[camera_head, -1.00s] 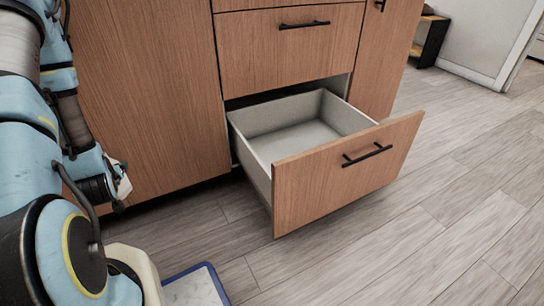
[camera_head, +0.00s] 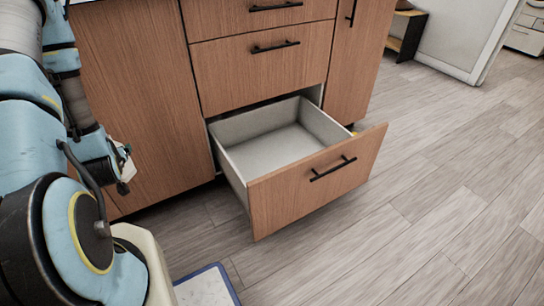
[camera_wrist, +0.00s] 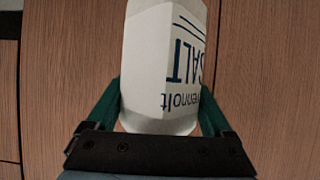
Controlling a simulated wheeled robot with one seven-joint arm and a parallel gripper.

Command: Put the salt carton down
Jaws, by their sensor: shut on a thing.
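The salt carton (camera_wrist: 160,75) is white with dark blue lettering, which reads upside down in the wrist view. My gripper (camera_wrist: 160,108) is shut on it, with one green finger on each side. Wood cabinet panels show behind the carton. The open bottom drawer (camera_head: 315,180) is empty inside, with a grey interior and a wood front with a black handle.
Closed drawers (camera_head: 262,68) with black handles sit above the open one, beside a tall cabinet panel (camera_head: 140,100). The plank floor (camera_head: 430,210) is clear at the right. A dark shelf (camera_head: 408,38) stands at the back.

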